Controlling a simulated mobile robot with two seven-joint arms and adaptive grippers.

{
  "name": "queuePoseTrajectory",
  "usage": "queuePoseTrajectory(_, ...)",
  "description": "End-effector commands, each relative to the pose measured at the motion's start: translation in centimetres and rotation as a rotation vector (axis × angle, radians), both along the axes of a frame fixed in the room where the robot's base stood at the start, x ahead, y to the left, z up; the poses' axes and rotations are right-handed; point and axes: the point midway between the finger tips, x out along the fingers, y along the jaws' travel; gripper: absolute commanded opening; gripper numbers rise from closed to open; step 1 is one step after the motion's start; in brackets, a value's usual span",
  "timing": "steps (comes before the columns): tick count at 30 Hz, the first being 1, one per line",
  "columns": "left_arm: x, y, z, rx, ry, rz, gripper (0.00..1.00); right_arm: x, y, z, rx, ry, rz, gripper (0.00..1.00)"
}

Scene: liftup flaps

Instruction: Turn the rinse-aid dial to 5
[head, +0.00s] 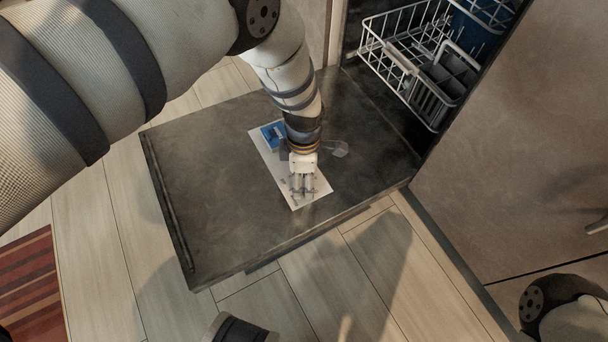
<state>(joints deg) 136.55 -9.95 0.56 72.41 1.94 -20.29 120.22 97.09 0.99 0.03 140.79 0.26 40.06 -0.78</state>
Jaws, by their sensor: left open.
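The dishwasher door (230,195) is folded down flat, with a pale dispenser plate (262,150) set in its inner face. A blue part (271,131) shows at the plate's far left end. My right gripper is out of view.
A white wire rack (400,66) with a grey cutlery basket (447,82) stands inside the dishwasher at the upper right. A cabinet front (520,150) borders the door on the right. Pale floor planks lie in front, with a red striped rug (32,285) at lower left.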

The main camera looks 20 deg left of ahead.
Motion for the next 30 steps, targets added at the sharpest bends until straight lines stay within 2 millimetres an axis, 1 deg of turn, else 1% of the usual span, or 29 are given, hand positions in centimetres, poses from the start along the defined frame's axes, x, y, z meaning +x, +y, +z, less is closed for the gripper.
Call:
queuePoseTrajectory(1,0.00,0.01,0.03,0.000,0.000,0.000,0.54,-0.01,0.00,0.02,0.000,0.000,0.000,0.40)
queuePoseTrajectory(2,0.00,0.01,0.03,0.000,0.000,0.000,0.47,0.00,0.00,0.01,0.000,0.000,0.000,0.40)
queuePoseTrajectory(3,0.00,0.01,0.03,0.000,0.000,0.000,0.38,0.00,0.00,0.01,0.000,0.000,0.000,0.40)
queuePoseTrajectory(5,0.00,0.01,0.03,0.000,0.000,0.000,0.25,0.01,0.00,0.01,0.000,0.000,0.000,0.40)
queuePoseTrajectory(6,-0.01,0.02,0.03,0.000,0.000,0.000,0.16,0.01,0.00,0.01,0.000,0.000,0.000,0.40)
queuePoseTrajectory(7,-0.02,0.02,0.03,0.000,0.000,0.000,0.09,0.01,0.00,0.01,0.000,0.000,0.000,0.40)
queuePoseTrajectory(8,-0.02,0.02,0.03,0.000,0.000,0.000,0.05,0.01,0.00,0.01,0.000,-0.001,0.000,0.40)
queuePoseTrajectory(14,-0.03,0.01,0.02,-0.001,0.001,-0.005,0.05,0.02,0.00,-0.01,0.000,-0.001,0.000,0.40)
queuePoseTrajectory(20,-0.04,0.00,0.00,-0.004,0.004,-0.063,0.05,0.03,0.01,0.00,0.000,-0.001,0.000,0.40)
queuePoseTrajectory(26,-0.07,0.01,-0.01,-0.012,0.011,-0.203,0.05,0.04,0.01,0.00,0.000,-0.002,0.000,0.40)
queuePoseTrajectory(30,-0.02,-0.01,-0.02,-0.019,0.016,-0.332,0.05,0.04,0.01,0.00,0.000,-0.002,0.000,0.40)
